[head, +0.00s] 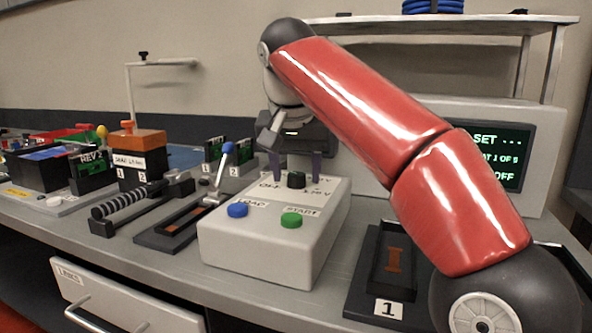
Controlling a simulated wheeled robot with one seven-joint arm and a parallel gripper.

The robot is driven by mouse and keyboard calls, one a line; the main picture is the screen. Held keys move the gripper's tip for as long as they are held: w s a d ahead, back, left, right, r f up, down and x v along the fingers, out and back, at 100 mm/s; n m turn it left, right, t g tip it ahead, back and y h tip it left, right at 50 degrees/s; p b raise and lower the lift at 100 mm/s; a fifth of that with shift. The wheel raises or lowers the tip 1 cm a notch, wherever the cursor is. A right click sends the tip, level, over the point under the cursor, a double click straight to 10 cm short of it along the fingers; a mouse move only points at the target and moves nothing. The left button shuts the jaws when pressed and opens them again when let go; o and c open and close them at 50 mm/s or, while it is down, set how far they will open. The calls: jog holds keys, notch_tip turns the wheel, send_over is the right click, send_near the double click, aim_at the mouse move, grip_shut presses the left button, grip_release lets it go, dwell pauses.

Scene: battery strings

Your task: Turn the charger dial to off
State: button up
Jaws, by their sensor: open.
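The charger (262,249) is a white box with a sloped top, standing on the bench in the middle of the head view. The way the dial points is too small to read.
A blue button (237,210) and a green START button (291,220) sit on the charger's front. A blue-knobbed lever (228,148) stands left of it. A screen (490,155), partly behind my arm, shows "SET" and "OFF". A tray marked 1 (388,308) lies right.

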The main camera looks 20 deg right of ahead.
jog(key=shift+c, duration=0.3)
jog(key=c, duration=0.9)
jog(key=shift+n+b, duration=0.35)
jog(key=shift+n, duration=0.05)
jog(key=shift+n+y+b, duration=0.3)
jog(key=shift+n+y, duration=0.2)
jog(key=shift+n, duration=0.3)
jog(key=shift+d+n+y, duration=0.15)
jog(key=shift+n+y, duration=0.55)
jog(key=shift+n, duration=1.1)
jog(key=o, duration=1)
jog(key=shift+c, duration=0.2)
